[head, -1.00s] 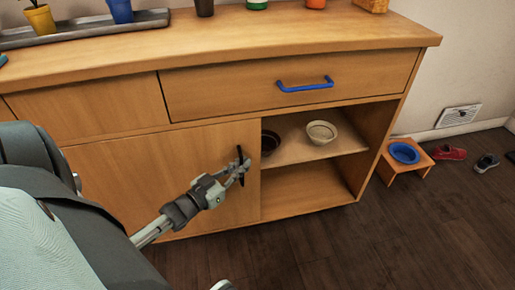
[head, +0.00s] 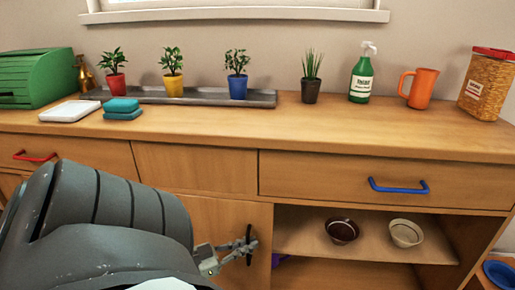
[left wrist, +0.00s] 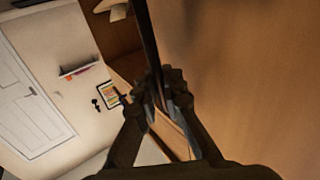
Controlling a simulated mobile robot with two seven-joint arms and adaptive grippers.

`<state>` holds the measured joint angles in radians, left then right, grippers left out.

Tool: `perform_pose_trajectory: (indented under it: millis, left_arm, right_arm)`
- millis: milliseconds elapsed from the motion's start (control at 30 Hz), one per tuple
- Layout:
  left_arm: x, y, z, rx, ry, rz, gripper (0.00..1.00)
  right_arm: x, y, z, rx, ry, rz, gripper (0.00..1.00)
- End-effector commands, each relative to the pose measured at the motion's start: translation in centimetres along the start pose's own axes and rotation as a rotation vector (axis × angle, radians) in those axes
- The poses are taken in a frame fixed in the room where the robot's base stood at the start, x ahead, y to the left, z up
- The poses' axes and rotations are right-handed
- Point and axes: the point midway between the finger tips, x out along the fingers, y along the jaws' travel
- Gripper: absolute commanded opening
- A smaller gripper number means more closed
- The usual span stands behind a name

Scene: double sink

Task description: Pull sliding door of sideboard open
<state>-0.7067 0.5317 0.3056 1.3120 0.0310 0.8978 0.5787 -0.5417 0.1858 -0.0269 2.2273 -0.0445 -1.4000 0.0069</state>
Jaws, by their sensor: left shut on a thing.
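The sideboard's sliding door (head: 215,218) is plain wood with a dark upright bar handle (head: 249,238) near its right edge. My left gripper (head: 246,248) is shut on this handle, low in the middle of the head view. The left wrist view shows the gripper's fingers (left wrist: 168,95) closed around the dark handle bar (left wrist: 147,35), with the wooden door face at the right. To the right of the door edge the compartment is open and its shelf (head: 305,240) shows. My arm hides the door's left part. My right gripper is not in view.
A dark bowl (head: 341,231) and a cream bowl (head: 406,233) stand on the shelf. A purple thing (head: 280,259) shows partly beside the door edge. A drawer with a blue handle (head: 399,186) is above. Potted plants, a green bottle (head: 361,77) and an orange jug (head: 419,88) stand on top.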

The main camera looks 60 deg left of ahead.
Motion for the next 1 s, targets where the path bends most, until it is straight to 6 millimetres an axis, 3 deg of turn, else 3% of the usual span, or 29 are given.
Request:
perform_pose_trajectory:
  millis: [333,367,433,767,1000]
  left_arm:
    - [-0.1,-0.1,0.1,0.000,-0.001,-0.001,0.00]
    - [-0.1,-0.1,0.1,0.000,-0.001,-0.001,0.11]
    - [-0.1,-0.1,0.1,0.000,-0.001,-0.001,0.18]
    - [-0.3,0.0,0.1,0.000,-0.001,-0.001,0.18]
    - [-4.0,0.0,0.2,-0.002,-0.005,-0.003,0.18]
  right_arm:
    - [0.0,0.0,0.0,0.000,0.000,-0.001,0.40]
    - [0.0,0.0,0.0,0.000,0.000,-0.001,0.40]
    - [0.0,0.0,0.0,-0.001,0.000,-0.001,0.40]
    - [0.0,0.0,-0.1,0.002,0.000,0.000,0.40]
    - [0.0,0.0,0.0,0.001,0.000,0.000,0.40]
